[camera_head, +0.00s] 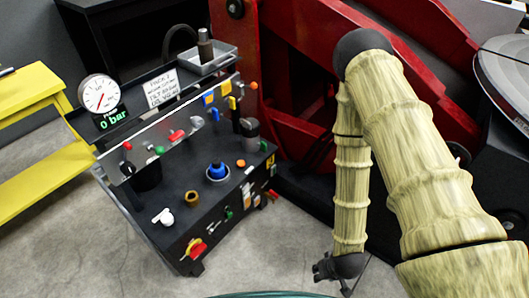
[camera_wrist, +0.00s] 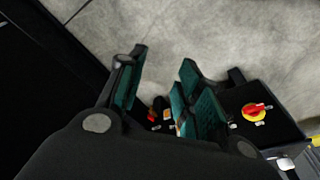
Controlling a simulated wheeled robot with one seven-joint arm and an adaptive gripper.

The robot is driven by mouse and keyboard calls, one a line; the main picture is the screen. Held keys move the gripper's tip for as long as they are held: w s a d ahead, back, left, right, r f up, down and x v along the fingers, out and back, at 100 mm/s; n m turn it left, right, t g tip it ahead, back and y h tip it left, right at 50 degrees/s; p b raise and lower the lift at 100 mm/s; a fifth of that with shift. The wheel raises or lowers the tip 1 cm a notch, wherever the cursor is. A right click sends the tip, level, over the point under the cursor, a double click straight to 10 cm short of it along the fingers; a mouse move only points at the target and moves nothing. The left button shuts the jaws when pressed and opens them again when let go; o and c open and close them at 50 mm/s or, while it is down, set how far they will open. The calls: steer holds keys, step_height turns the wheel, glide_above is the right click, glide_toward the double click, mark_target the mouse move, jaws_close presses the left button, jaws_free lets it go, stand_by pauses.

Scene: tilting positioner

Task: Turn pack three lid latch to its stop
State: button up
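A black control pack (camera_head: 165,200) with several knobs and levers on its top and front stands left of centre in the head view. None of its parts can be told for certain to be the pack three lid latch, and the sign (camera_head: 160,87) on it is too small to read surely. A red handle on a yellow disc (camera_head: 194,248) sits low on its front; it also shows in the wrist view (camera_wrist: 255,112). My gripper (camera_head: 340,270) hangs low, to the right of the pack and apart from it. In the wrist view its teal-padded fingers (camera_wrist: 160,88) are apart with nothing between them.
A dial gauge (camera_head: 99,94) over a green "0 bar" display stands at the pack's back left. A yellow bench (camera_head: 45,150) is at the left. A large red machine frame (camera_head: 280,60) stands behind my arm. Grey floor (camera_head: 90,250) is clear in front.

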steer(key=w+f+n+t+y+b, duration=0.1)
steer(key=w+f+t+b, duration=0.15)
steer(key=w, duration=0.55)
steer(key=w+f+t+b, duration=0.2)
steer(key=w+f+b, duration=0.2)
steer(key=w, duration=0.5)
steer(key=n+t+y+b, duration=0.7)
steer(key=y+b, duration=0.4)
steer(key=b, duration=1.2)
glide_toward(266, 148)
steer(key=w+n+g, duration=0.1)
steer(key=b+x, duration=0.1)
steer(key=x, duration=0.2)
steer(key=b+x, duration=0.1)
steer(key=x, duration=0.2)
steer(key=b+x, duration=0.1)
steer(key=x, duration=0.2)
steer(key=shift+a+r, duration=0.15)
steer(key=shift+r, duration=0.25)
steer(key=shift+w+a+r, duration=0.1)
steer(key=shift+w+a, duration=0.4)
jaws_close()
